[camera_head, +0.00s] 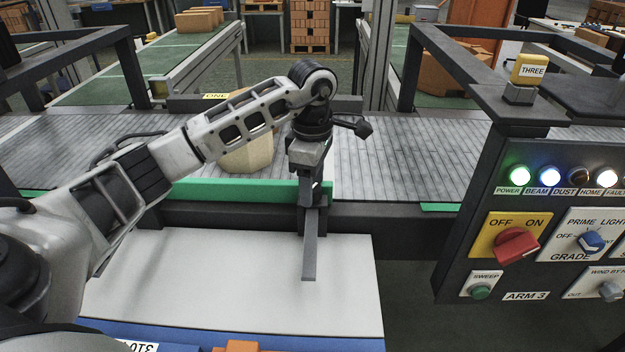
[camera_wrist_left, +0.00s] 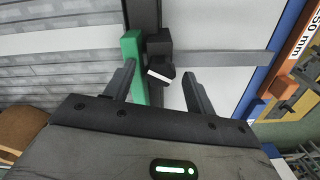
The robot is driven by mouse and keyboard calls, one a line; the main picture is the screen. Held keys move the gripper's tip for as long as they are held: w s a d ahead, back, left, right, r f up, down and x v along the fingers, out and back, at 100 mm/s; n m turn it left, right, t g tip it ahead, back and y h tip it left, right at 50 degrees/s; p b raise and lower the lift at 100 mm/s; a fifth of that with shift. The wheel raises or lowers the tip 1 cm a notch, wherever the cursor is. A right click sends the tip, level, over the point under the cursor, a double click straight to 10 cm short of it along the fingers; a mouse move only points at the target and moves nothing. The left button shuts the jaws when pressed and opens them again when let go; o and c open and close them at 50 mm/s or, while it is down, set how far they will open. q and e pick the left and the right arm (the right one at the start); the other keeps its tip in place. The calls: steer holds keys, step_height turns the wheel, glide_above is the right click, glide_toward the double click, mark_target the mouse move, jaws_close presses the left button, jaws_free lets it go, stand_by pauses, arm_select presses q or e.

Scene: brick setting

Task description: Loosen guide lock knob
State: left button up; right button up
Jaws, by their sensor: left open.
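The guide lock knob (camera_wrist_left: 160,46) is a small dark block with a white stripe, seen in the left wrist view. It sits where the green guide rail (camera_wrist_left: 133,65) meets a grey bar (camera_wrist_left: 222,57). My left gripper (camera_wrist_left: 159,72) is open, with one finger on each side of the knob and visible gaps; I cannot tell whether either touches it. In the head view my left gripper (camera_head: 311,184) points down over the green guide (camera_head: 230,190) and mostly hides the knob. The grey bar (camera_head: 310,250) runs from there towards me. My right gripper is not in view.
A grey roller conveyor (camera_head: 410,165) lies behind the guide, with a tan parcel (camera_head: 248,158) behind my left arm. A white tabletop (camera_head: 220,285) lies in front. A dark control panel (camera_head: 475,190) with lamps and switches stands at the right.

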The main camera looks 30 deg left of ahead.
arm_select(q)
steer(key=c, duration=1)
